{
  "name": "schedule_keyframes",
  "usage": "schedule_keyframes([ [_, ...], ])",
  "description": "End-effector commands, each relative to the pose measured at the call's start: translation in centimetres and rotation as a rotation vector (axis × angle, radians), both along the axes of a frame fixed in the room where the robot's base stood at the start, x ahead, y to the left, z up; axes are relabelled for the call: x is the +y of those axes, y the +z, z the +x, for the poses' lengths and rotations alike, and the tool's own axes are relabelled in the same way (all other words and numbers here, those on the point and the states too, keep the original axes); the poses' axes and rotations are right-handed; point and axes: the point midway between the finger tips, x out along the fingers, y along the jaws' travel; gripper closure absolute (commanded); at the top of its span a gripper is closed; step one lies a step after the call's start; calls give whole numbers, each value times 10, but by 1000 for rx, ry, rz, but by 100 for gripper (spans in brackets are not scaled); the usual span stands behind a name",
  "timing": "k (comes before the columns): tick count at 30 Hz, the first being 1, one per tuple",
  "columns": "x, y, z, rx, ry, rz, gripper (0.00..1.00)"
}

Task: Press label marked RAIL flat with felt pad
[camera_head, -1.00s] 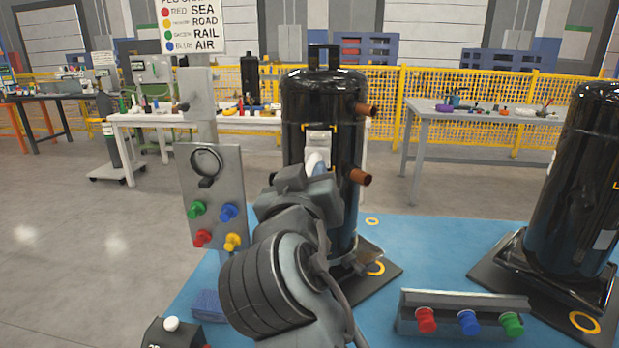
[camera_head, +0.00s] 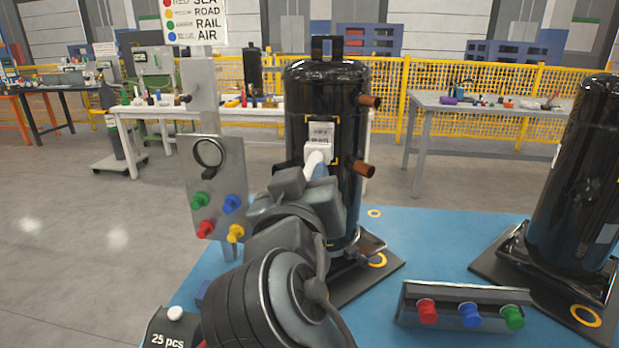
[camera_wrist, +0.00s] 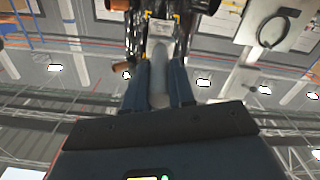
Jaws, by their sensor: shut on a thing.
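A white label (camera_head: 320,130) with dark print sits on the front of the black compressor (camera_head: 343,95) inside yellow corner marks. Its print is too small to read surely. My gripper (camera_head: 318,178) is shut on the pale handle of the felt pad tool (camera_head: 317,158), just below the label. The handle also shows between the two fingers in the wrist view (camera_wrist: 160,85), pointing at the compressor. The pad's face is turned away, and I cannot tell whether it touches the label.
A grey panel (camera_head: 217,178) with a ring and coloured plugs stands left of the compressor. A rack (camera_head: 465,303) with red, blue and green plugs lies on the blue pallet at front right. A second black compressor (camera_head: 585,170) stands at right. A colour-code sign (camera_head: 195,20) stands behind.

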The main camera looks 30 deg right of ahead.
Motion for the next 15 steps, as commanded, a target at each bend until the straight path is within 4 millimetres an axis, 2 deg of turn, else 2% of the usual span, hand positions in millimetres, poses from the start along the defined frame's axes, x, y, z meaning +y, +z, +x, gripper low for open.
schedule_keyframes([
  [15, -11, -16, 16, -1, -1, -1, 100],
])
